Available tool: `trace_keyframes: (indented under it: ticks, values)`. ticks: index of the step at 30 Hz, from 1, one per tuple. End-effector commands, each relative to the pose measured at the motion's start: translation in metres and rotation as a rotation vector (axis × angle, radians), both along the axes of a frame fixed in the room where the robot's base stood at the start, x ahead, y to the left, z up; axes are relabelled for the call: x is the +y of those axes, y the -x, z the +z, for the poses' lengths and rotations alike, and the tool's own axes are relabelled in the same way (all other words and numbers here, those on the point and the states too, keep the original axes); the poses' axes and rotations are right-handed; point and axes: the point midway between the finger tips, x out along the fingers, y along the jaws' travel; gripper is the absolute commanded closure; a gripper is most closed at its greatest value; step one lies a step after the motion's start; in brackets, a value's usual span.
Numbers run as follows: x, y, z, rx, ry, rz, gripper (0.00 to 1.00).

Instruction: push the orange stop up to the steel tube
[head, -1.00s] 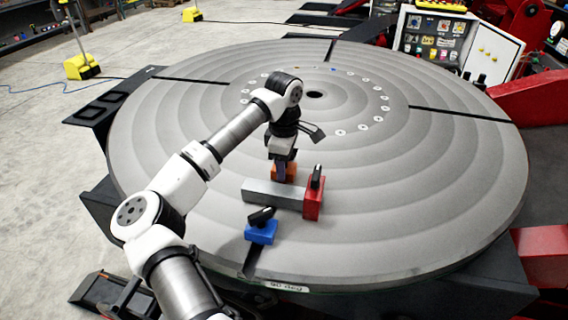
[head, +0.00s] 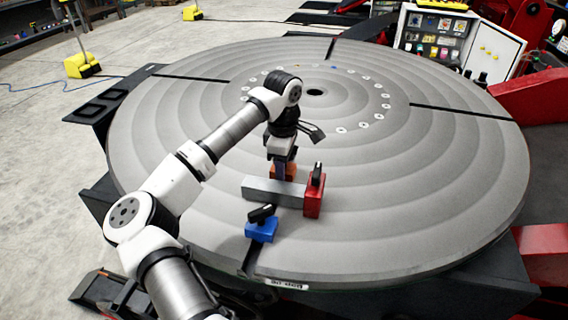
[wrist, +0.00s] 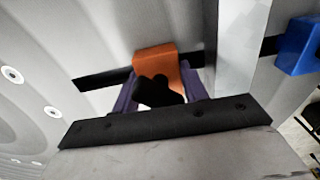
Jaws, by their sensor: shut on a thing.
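The orange stop (head: 290,171) stands on the round grey plate, just behind the steel tube (head: 262,190) in the head view. My gripper (head: 282,168) points down and is shut on the stop; its purple fingers (wrist: 158,92) are on either side of the stop's black knob in the wrist view. There the orange block (wrist: 158,60) sits over a dark slot. The tube (wrist: 240,45) is to its right, with a narrow gap seemingly between them. In the head view my fingers partly hide the stop.
A red block (head: 314,200) with a black knob stands at the tube's right end. A blue stop (head: 261,230) with a black knob stands in front of the tube; it also shows in the wrist view (wrist: 298,46). The plate (head: 420,190) is otherwise largely clear.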

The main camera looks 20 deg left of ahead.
Motion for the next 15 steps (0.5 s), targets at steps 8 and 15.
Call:
trace_keyframes:
  ticks: [8, 15]
  values:
    - [0.000, 0.009, 0.000, 0.000, -0.001, 0.000, 0.99]
    - [0.001, 0.016, 0.000, 0.000, -0.001, 0.001, 0.99]
